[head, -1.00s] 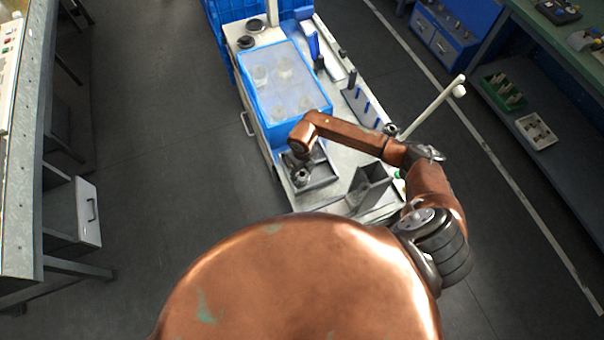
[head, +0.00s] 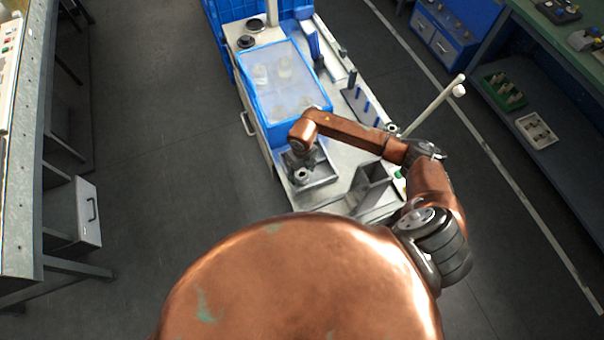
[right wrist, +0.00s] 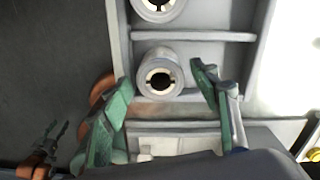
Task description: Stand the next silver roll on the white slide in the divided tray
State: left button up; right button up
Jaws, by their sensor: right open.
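The divided tray (head: 327,181) is a grey box with low walls at the near end of the bench, and its dividers (right wrist: 205,37) show in the right wrist view. A silver roll (right wrist: 157,72) stands upright in one compartment, its dark-centred end facing the camera. A second roll (right wrist: 157,7) stands in the compartment beyond, cut by the picture's top edge. My right gripper (right wrist: 163,76) is open, its green fingers apart on either side of the nearer roll; contact is not clear. In the head view my right gripper (head: 302,158) is above the tray, mostly hidden by its wrist. I cannot clearly identify the white slide.
A blue-edged clear-topped box (head: 283,85) stands just behind the tray. A grey angled holder (head: 372,187) is to the right of it. A white pole (head: 432,106) leans at the bench's right. Open floor (head: 170,150) lies left of the bench.

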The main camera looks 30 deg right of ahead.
aim_at(302, 174)
notch_tip(302, 174, up, 11)
dwell(0.3)
